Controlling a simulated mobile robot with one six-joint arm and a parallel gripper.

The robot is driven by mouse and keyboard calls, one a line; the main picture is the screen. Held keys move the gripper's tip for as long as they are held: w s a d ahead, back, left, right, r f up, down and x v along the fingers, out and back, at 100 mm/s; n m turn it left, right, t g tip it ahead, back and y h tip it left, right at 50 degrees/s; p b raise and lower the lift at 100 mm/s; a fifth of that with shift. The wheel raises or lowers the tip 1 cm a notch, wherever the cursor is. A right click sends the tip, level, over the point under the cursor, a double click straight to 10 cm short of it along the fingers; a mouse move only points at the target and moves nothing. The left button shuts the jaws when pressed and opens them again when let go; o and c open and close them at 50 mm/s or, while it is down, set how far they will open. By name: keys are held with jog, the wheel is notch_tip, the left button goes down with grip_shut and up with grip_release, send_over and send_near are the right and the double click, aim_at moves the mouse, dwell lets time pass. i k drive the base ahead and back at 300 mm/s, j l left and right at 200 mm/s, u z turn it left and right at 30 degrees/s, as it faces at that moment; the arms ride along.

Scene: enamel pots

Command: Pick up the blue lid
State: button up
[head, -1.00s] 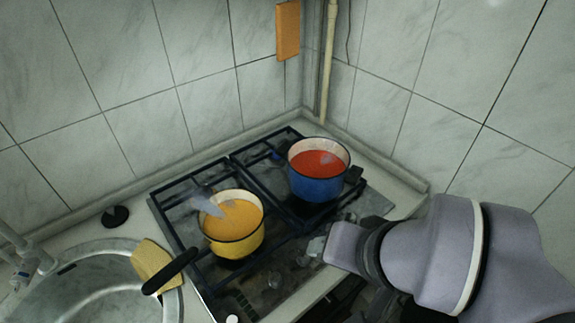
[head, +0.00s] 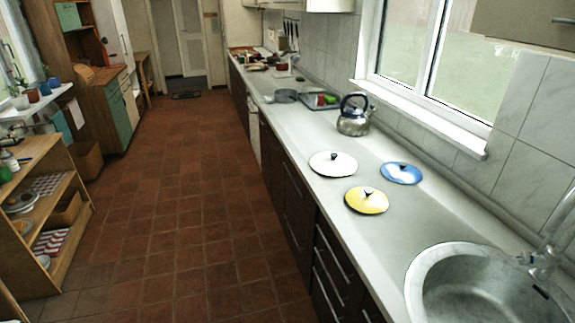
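The blue lid (head: 402,174) lies flat on the pale countertop, close to the wall below the window. It has a dark knob on top and a whitish patch on its blue surface. A white lid (head: 333,164) lies to its left and a yellow lid (head: 367,201) lies in front of it to the left, each with a dark knob. The three lids are apart from one another. My gripper and arm are not in view now.
A metal sink (head: 480,290) is at the near right, with a tap (head: 545,255). A steel kettle (head: 354,116) stands behind the lids by the wall. A tray (head: 320,101) lies farther back. Wooden shelves (head: 40,210) stand left. The tiled floor (head: 180,200) between is clear.

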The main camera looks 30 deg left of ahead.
aim_at(399, 172)
jog(key=u, duration=0.35)
jog(key=i+j+z, duration=0.1)
jog(key=i+j, duration=0.95)
jog(key=i+j+z, duration=0.1)
jog(key=i+j, duration=0.95)
jog(key=j, duration=0.2)
